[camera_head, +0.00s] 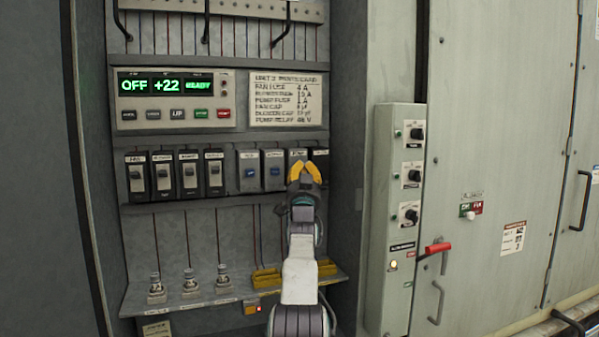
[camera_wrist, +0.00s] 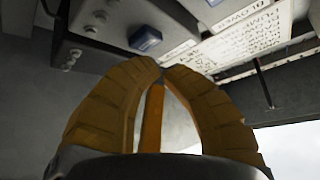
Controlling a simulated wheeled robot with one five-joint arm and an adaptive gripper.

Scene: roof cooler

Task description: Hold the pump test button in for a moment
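My gripper (camera_head: 305,172) is raised in front of the right end of the row of dark modules in the open cabinet. Its two yellow fingers meet at the tips in the wrist view (camera_wrist: 162,70), with an orange strip showing between them. Two modules left of it carry blue buttons, one (camera_head: 249,172) and another (camera_head: 274,171). The modules directly behind the fingers are partly hidden. In the wrist view a blue button (camera_wrist: 145,38) sits beyond the fingertips, apart from them.
A display panel (camera_head: 176,99) reads OFF, +22 and READY. A parts card (camera_head: 287,98) is beside it. Several switch modules (camera_head: 176,174) stand to the left. A grey control box (camera_head: 396,220) with knobs and a door with a red handle (camera_head: 438,248) are to the right.

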